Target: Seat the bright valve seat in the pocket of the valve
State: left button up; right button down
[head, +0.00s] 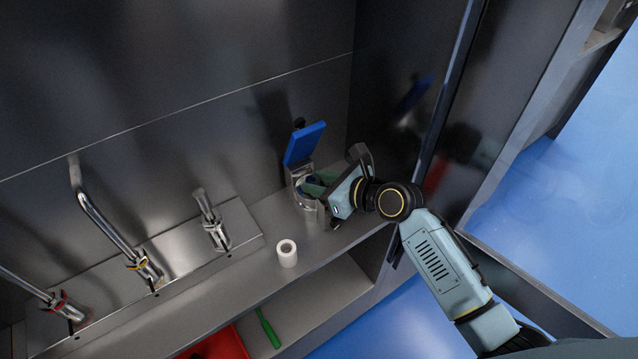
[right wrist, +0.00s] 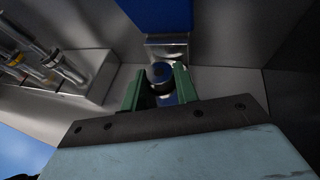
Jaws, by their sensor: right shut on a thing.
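The valve (head: 303,198) is a grey metal body standing on the shelf against the back wall, with a raised blue flap (head: 305,144) above it. The flap also shows at the top of the right wrist view (right wrist: 158,14). My right gripper (head: 316,184) reaches in from the right at the valve's mouth. Its green fingers (right wrist: 158,83) are shut on a small shiny round piece (right wrist: 160,72), which looks like the bright valve seat. The fingers hide much of it, and I cannot tell whether it touches the pocket. My left gripper is out of view.
A white ring-shaped roll (head: 287,252) stands on the shelf in front of the valve. Several metal pipes with fittings (head: 140,262) rise from a block on the left. Below are a red tray (head: 222,346) and a green-handled tool (head: 268,329). A dark side wall stands close on the right.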

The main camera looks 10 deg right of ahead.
jog(key=c, duration=1.1)
grip_release()
jog(key=shift+o, duration=0.2)
jog(key=shift+r, duration=0.1)
jog(key=shift+s+d+r, duration=0.15)
jog(key=shift+s, duration=0.05)
jog(key=p+v, duration=0.2)
jog(key=v, duration=0.9)
jog(key=shift+s, duration=0.2)
jog(key=shift+d, duration=0.15)
